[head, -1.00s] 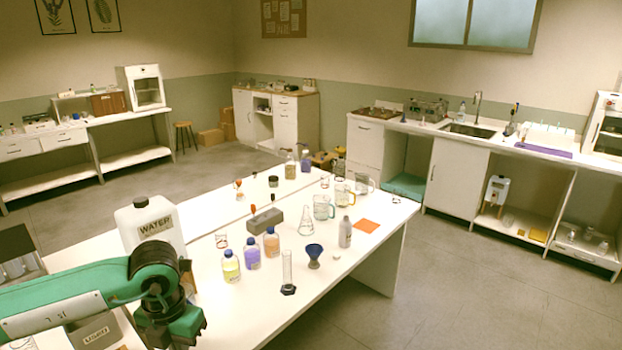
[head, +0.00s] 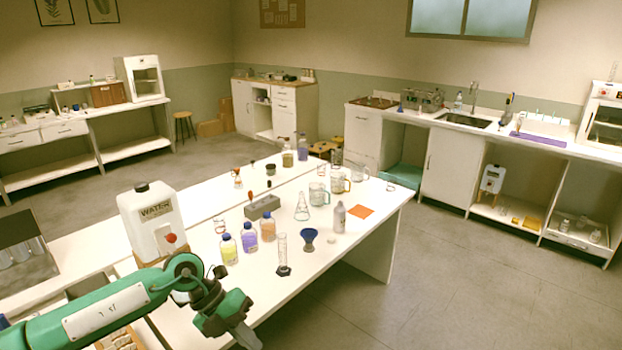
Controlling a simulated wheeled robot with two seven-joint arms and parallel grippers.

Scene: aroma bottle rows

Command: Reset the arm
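My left arm comes in from the lower left of the head view, and its gripper (head: 246,338) hangs over the near edge of the white table (head: 345,262), pointing down. Its fingers are small and partly cut by the lower edge, so I cannot tell whether they are open or shut. My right gripper is not in view. A row of bottles stands upright on the table: yellow (head: 228,250), purple (head: 249,238) and orange (head: 267,228). The gripper is apart from them, nearer to me.
A white water jug (head: 150,222) stands left of the bottles. A glass cylinder (head: 283,255), blue funnel (head: 308,239), grey bottle (head: 339,217), conical flask (head: 302,207) and grey block (head: 262,206) share the table. Floor is clear at right.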

